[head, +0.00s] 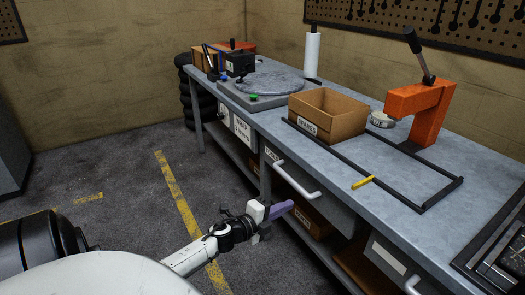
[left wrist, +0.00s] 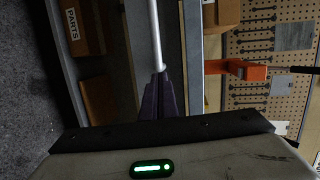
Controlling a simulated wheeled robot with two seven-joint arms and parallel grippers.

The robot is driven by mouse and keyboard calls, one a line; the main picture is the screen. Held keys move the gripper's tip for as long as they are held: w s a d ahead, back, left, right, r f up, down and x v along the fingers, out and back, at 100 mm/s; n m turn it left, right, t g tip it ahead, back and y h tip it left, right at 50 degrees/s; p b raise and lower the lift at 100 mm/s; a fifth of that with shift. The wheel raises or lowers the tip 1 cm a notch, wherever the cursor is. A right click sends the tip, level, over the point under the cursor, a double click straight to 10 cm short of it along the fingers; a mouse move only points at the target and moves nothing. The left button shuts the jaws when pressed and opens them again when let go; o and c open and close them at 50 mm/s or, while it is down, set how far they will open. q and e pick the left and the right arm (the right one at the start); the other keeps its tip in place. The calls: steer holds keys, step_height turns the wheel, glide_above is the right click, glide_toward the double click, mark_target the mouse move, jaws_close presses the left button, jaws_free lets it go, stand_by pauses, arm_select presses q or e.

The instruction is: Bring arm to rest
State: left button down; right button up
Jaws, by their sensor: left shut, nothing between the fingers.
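My left arm reaches in from the lower left of the head view. Its gripper (head: 284,209) has purple fingers, shut and empty, in front of the workbench's drawers. In the head view the fingertips are just below a pale drawer handle (head: 296,182). In the left wrist view the shut fingers (left wrist: 161,92) point up the picture. The handle bar (left wrist: 154,30) lines up with their tips there; I cannot tell whether they touch. My right gripper is not in view.
Boxes stand on the lower shelf. The floor (head: 110,165) left of the bench is clear.

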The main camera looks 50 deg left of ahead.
arm_select(q)
steer(key=s+r, duration=0.1)
steer(key=s, duration=0.6)
steer(key=s+d+f+n+g+h, duration=0.1)
steer(key=s+d+f+n, duration=0.3)
steer(key=d, duration=0.6)
steer(key=s+d+f+n+g+h, duration=0.1)
steer(key=s+d+f+n+g, duration=0.2)
steer(key=s+d+n, duration=0.3)
steer(key=s+d+f+n+g+h, duration=0.1)
steer(key=s+d+f+n+g, duration=0.2)
steer(key=d, duration=1.1)
steer(key=s+f+n, duration=0.2)
steer(key=s, duration=0.3)
steer(key=shift+f, duration=0.3)
